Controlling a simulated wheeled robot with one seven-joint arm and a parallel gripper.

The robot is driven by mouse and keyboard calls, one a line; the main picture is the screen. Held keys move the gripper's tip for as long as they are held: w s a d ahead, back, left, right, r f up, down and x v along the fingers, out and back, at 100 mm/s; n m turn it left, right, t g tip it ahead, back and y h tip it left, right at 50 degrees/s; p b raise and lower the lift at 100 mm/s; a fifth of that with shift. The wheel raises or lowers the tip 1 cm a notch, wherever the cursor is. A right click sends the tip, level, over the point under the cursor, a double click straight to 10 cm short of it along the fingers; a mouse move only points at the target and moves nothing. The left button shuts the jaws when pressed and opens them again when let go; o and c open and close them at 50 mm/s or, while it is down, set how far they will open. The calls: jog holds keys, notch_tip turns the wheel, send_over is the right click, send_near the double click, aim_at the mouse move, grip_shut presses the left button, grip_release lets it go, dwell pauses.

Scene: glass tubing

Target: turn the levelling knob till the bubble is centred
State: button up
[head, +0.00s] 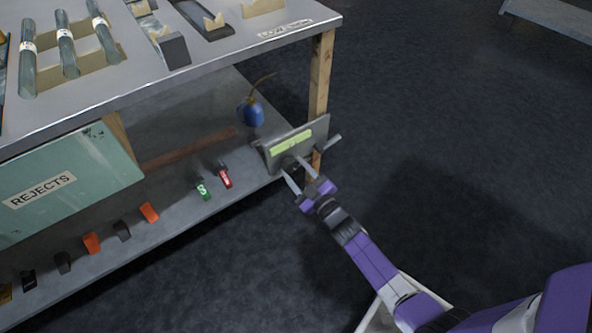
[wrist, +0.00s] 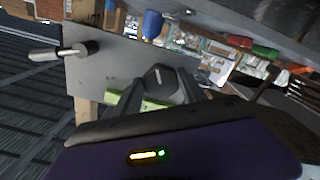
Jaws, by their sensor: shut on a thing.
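A grey metal plate (head: 317,133) stands upright by the table leg at the right end of the lower shelf. A yellow-green level vial (head: 291,143) runs along its face; the bubble is too small to make out. The vial shows partly in the wrist view (wrist: 152,104), behind my fingers. My gripper (head: 298,174) is at the plate's front, just below the vial. In the wrist view my gripper (wrist: 163,88) is shut on a dark knob (wrist: 162,77), one finger on each side. The knob's marking is too small to read.
A grey handle (head: 333,141) sticks out at the plate's right side. A blue bottle (head: 252,113) with a thin spout stands behind the plate. Red (head: 224,177) and green (head: 203,190) tagged items lie left on the shelf (head: 178,224). A wooden leg (head: 320,82) rises behind the plate. Open floor lies right.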

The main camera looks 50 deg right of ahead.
jog(key=shift+s, duration=0.1)
jog(key=o, duration=1.3)
jog(key=shift+o, duration=0.2)
jog(key=p+v, duration=0.1)
jog(key=v, duration=0.6)
jog(key=shift+s+p, duration=0.35)
jog(key=shift+p, duration=0.05)
jog(key=shift+a, duration=0.1)
